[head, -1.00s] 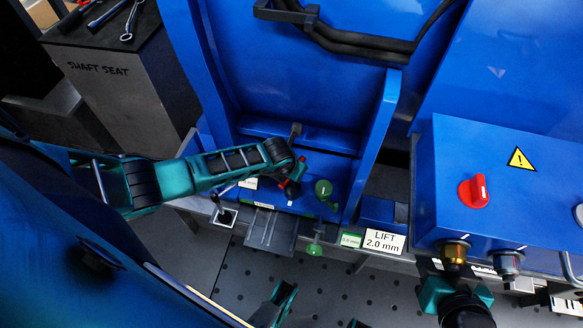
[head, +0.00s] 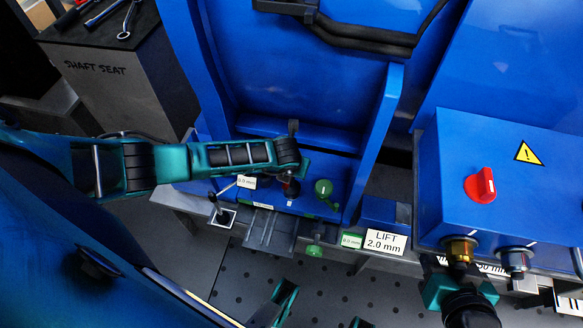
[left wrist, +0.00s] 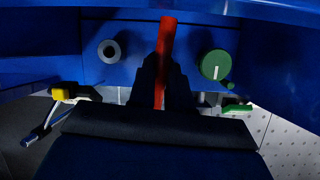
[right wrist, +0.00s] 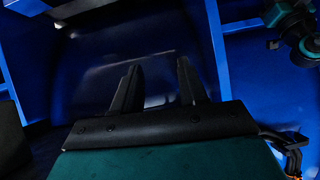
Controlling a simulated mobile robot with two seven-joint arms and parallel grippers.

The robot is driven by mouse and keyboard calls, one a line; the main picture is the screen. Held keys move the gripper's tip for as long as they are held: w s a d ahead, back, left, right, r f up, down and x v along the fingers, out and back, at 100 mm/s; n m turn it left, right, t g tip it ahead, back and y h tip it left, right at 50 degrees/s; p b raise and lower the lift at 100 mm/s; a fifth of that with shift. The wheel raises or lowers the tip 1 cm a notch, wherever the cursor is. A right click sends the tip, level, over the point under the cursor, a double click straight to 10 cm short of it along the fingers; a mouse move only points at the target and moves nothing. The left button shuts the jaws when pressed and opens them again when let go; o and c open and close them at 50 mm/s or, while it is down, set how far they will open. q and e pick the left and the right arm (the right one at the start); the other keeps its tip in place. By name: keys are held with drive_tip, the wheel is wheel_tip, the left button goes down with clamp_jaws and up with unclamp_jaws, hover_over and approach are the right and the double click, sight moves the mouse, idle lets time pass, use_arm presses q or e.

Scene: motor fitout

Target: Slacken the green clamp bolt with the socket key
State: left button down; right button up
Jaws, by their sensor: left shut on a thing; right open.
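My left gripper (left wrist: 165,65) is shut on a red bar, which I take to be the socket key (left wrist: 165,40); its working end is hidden. In the head view the left gripper (head: 292,180) is over the blue housing, with a bit of red (head: 291,189) showing below it. The green round-headed clamp bolt (head: 323,188) stands just right of the gripper, apart from it. It also shows in the left wrist view (left wrist: 215,65), right of the red bar. My right gripper (right wrist: 158,68) is open and empty, facing a dark blue surface.
A lower green part (head: 315,250) sits at the housing's front edge. A small lever (head: 222,212) stands left. A blue box (head: 510,190) with a red knob (head: 481,185) is at right.

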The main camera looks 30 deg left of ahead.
use_arm(q)
drive_tip(key=shift+m, duration=0.3)
use_arm(e)
drive_tip(key=shift+w+r, duration=0.1)
drive_tip(key=shift+w, duration=0.05)
use_arm(q)
drive_tip(key=shift+r+p, duration=1.25)
drive_tip(key=shift+r, duration=0.3)
drive_tip(key=shift+r+p, duration=1.85)
drive_tip(key=shift+r, duration=0.4)
use_arm(e)
drive_tip(key=shift+h, duration=0.6)
drive_tip(key=shift+s+d+f, duration=0.1)
drive_tip(key=shift+s+d, duration=0.25)
drive_tip(key=shift+d, duration=0.25)
drive_tip(key=shift+s+d+f, duration=0.1)
drive_tip(key=shift+s+d, duration=0.25)
drive_tip(key=shift+d, duration=0.3)
drive_tip(key=shift+s+d, duration=0.35)
drive_tip(key=shift+d, duration=0.25)
